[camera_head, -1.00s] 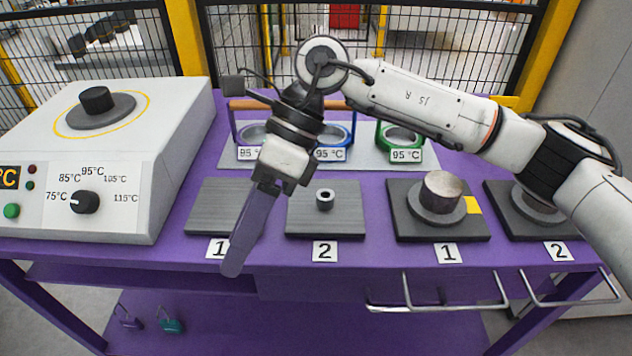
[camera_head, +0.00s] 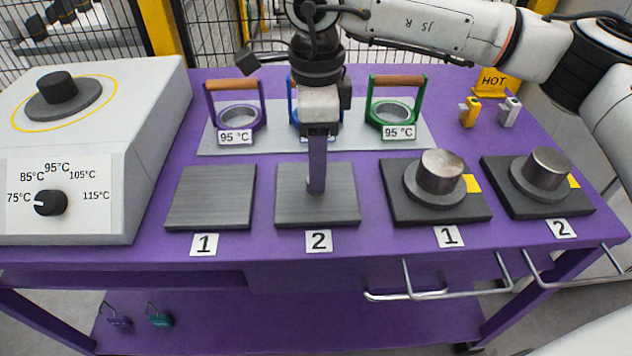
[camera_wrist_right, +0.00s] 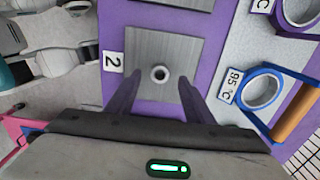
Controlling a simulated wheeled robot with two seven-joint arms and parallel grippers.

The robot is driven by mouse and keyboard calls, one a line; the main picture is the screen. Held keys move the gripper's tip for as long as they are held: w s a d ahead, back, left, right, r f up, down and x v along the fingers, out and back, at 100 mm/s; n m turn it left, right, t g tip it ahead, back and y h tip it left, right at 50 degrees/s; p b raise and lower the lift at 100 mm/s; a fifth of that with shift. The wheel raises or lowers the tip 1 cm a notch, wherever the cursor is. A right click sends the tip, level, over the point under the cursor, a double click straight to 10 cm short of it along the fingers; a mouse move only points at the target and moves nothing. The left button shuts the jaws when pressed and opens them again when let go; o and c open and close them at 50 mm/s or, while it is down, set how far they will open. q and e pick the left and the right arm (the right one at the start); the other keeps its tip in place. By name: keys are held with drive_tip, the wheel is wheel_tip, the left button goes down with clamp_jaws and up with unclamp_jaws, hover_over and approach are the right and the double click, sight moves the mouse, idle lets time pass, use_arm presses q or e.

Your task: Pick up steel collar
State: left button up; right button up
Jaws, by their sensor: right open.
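The steel collar is a small grey ring with a dark centre hole. In the right wrist view the collar (camera_wrist_right: 159,74) lies on the grey plate (camera_wrist_right: 185,40) beside the label 2. My right gripper (camera_wrist_right: 158,88) is open, with its two fingers pointing toward the collar from either side of it. In the head view the right gripper (camera_head: 316,188) points down over the plate (camera_head: 345,205) labelled 2 and hides the collar. Nothing is between the fingers that I can see as gripped. My left gripper does not show.
An empty plate 1 (camera_head: 211,197) lies to the left. Two dark bases with steel cylinders (camera_head: 441,172) (camera_head: 547,168) stand to the right. Purple, blue and green handled rings (camera_head: 396,112) stand behind. A white heater box (camera_head: 100,130) with a dial is at the left.

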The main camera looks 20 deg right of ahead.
drive_tip(key=shift+f, duration=1.45)
drive_tip(key=c, duration=1.1)
